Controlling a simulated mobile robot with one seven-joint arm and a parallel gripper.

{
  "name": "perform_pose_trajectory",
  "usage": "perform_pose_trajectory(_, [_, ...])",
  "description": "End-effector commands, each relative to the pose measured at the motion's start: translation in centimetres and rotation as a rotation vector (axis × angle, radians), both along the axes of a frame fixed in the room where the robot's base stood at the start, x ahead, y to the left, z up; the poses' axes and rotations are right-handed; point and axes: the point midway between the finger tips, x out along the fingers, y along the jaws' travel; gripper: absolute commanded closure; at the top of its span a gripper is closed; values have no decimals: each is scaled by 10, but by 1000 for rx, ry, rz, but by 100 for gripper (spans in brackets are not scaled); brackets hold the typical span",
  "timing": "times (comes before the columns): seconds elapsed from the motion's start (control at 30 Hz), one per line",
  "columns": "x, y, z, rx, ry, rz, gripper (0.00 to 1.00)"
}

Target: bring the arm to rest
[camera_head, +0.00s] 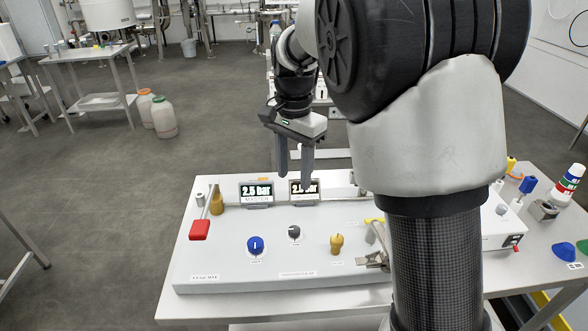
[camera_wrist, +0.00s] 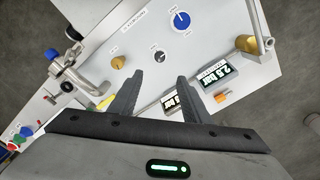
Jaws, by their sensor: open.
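My gripper (camera_head: 294,170) hangs from my arm above the back edge of the control panel (camera_head: 215,265), fingers pointing down. It is open and empty; in the wrist view the two fingers (camera_wrist: 158,100) stand apart with only the panel beyond them. In the head view the fingers are near the right-hand pressure display (camera_head: 304,190) and cover part of it. The left-hand display (camera_head: 256,192) reads 2.5 bar. My arm's thick links fill the right middle of the head view and hide part of the table behind them.
Small coloured parts (camera_head: 565,250) lie at the table's right. Two white jugs (camera_head: 163,117) stand on the floor. Open floor lies left.

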Motion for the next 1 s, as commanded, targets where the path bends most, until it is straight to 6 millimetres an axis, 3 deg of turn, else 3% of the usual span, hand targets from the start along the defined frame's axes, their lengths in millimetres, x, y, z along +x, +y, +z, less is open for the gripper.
perform_pose_trajectory(0.33, [0,0,3,1,-1,0,57])
perform_pose_trajectory(0.47, [-9,-8,16,16,-23,28,57])
perform_pose_trajectory(0.57, [-31,-23,40,41,-69,95,57])
perform_pose_trajectory(0.73, [-92,-54,81,56,-196,286,57])
perform_pose_trajectory(0.87, [-142,-72,98,18,-301,443,57])
perform_pose_trajectory(1.0, [-190,-87,99,-63,-393,596,57])
